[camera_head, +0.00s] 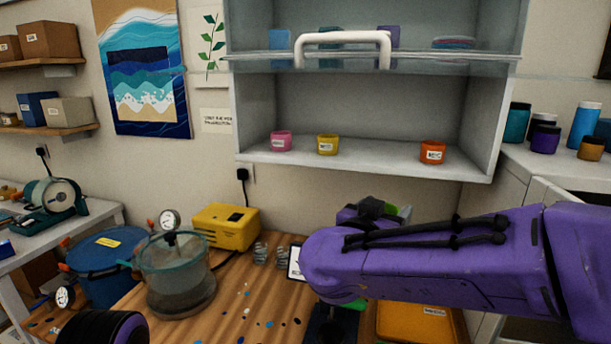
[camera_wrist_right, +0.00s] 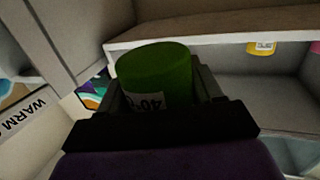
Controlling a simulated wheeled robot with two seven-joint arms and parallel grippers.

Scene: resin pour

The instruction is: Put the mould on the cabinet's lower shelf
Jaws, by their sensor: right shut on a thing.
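The mould seems to be the green round piece with a white label reading "40" (camera_wrist_right: 155,75), filling the middle of the right wrist view. My right gripper (camera_wrist_right: 165,100) is shut on it, with dark fingers on both sides. In the head view the right gripper (camera_head: 374,207) is mostly hidden behind my purple arm, in front of and below the cabinet. The white cabinet's lower shelf (camera_head: 370,165) holds a pink cup (camera_head: 281,141), a yellow cup (camera_head: 327,144) and an orange cup (camera_head: 432,152). My left gripper is out of view.
The shelf has a wide gap between the yellow and orange cups. A raised glass door with a white handle (camera_head: 343,37) crosses the upper compartment. A clear vacuum pot (camera_head: 177,272), a yellow pump (camera_head: 226,227) and a blue tank (camera_head: 105,268) stand on the left.

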